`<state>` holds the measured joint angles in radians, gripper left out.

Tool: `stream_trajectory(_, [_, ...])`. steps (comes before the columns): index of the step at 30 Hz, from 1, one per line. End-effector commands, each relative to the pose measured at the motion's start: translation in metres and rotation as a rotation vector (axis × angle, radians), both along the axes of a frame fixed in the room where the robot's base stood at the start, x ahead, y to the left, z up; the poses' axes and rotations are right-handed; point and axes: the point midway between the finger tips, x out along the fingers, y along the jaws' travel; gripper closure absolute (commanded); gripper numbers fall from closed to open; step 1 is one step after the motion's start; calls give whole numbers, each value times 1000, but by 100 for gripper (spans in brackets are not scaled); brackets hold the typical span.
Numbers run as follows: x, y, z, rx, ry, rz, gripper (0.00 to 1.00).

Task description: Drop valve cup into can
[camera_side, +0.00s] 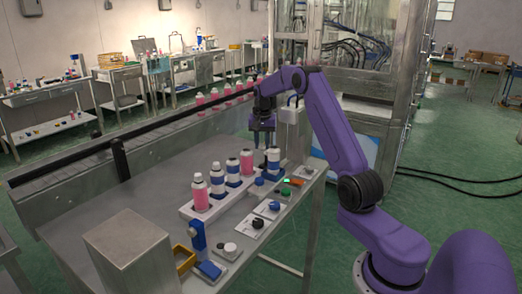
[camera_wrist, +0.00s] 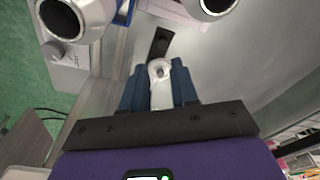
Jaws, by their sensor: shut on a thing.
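My gripper (camera_side: 262,140) hangs fingers-down over the far end of a row of cans in the side view. In the wrist view my gripper (camera_wrist: 158,68) has its two blue fingers closed on a small pale valve cup (camera_wrist: 159,72) with a round end. The cup is too small to make out in the side view. Two open-topped cans show in the wrist view, one at upper left (camera_wrist: 62,18) and one at the top edge (camera_wrist: 212,6); the held cup is apart from both. Which can is meant cannot be told.
Pink (camera_side: 201,195) and white-and-blue (camera_side: 217,180) cans stand in a pale rack on the metal table (camera_side: 130,205). Small caps and tools lie along its right edge. A metal box (camera_side: 130,250) stands in front. A conveyor with pink bottles runs behind.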

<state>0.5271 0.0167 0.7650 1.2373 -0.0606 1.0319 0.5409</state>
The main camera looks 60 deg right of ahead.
Motion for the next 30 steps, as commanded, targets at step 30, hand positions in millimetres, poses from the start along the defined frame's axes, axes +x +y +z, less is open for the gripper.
stream_trajectory(30, [-79,47,72,2,2,9,84])
